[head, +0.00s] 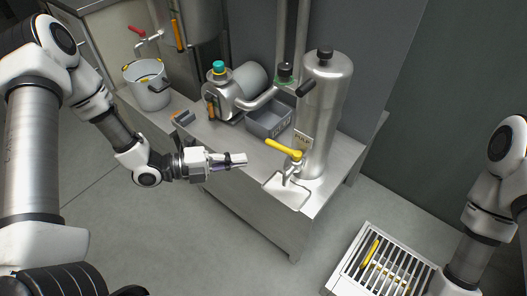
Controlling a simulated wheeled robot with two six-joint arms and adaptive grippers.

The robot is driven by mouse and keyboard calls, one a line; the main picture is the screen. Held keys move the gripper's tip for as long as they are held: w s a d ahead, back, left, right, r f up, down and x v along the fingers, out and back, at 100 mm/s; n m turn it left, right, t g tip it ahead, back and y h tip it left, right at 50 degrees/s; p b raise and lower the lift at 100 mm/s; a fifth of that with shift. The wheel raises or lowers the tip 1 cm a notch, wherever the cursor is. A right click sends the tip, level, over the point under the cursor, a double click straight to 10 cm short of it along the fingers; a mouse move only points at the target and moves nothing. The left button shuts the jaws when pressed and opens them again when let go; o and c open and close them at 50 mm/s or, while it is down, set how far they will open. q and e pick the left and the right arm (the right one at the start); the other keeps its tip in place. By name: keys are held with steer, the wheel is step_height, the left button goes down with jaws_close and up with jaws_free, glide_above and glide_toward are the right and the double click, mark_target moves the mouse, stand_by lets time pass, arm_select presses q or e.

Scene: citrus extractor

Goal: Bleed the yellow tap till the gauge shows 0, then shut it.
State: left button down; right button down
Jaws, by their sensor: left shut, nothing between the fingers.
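The yellow tap handle (284,149) sits on a small metal tap at the foot of the tall steel cylinder (329,105). A label (304,139) that seems to read "PULP" is on the cylinder just above the handle. A shallow tray (288,194) lies under the tap. I cannot make out a gauge or its reading. My left gripper (243,159) is shut and empty, to the left of the yellow handle and apart from it, pointing right. My right arm shows at the right edge, but its gripper is out of the picture.
A steel motor unit (237,92) with a green knob and a grey bin (268,123) stand behind on the bench. A white pot (147,89) stands at the left under a red-handled tap (140,33). A slatted floor grate (382,262) lies at the lower right.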

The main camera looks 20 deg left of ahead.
mark_target(273, 143)
arm_select(q)
steer(key=w+d, duration=0.1)
steer(key=w, duration=0.1)
steer(key=w+d+f+b, duration=0.1)
steer(key=w+d, duration=0.3)
steer(key=shift+w+f+b, duration=0.2)
steer(key=shift+w+b, duration=0.05)
steer(key=shift+b, duration=0.05)
steer(key=shift+w+f+b, duration=0.15)
steer(key=shift+w+b, duration=0.15)
steer(key=shift+w, duration=0.45)
steer(key=shift+w+a+r, duration=0.15)
steer(key=shift+w+r, duration=0.05)
steer(key=shift+r, duration=0.05)
